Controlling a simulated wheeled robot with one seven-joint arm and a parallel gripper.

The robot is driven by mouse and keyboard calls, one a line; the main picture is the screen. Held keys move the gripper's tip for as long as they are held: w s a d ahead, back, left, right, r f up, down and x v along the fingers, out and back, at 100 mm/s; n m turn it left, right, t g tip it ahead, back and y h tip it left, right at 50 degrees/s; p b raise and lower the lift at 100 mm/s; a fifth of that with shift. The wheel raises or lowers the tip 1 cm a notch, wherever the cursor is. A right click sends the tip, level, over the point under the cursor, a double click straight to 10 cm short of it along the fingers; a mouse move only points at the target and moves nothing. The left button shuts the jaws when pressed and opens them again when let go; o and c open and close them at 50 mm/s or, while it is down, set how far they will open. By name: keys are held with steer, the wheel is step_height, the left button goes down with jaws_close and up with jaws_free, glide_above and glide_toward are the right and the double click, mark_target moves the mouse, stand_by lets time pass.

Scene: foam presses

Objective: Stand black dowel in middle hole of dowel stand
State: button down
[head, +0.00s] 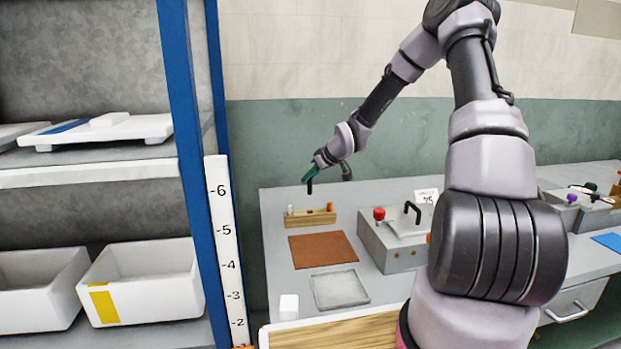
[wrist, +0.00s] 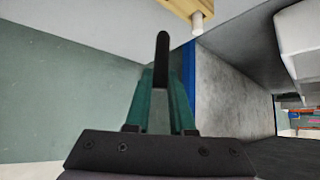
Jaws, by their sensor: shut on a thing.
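My gripper (head: 308,178) is shut on the black dowel (head: 310,187). In the head view the dowel hangs roughly upright just above the wooden dowel stand (head: 312,219), with a gap between them. In the wrist view the black dowel (wrist: 162,62) sticks out beyond the teal fingers of my gripper (wrist: 162,85). The stand (wrist: 186,8) shows only in part at the top of the wrist view, with a pale dowel (wrist: 197,22) in it. In the head view a white peg (head: 290,209) is at the stand's left end and an orange one (head: 330,206) at its right end.
A brown mat (head: 322,250) and a grey tray (head: 339,289) lie in front of the stand. A grey press (head: 398,241) with a red knob and black handle stands to the right. A blue-posted shelf (head: 188,130) rises at the left.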

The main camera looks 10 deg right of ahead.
mark_target(310, 194)
steer(key=shift+f, duration=2.9)
steer(key=shift+f, duration=2.6)
steer(key=c, duration=0.7)
jaws_free()
steer(key=v, duration=1.1)
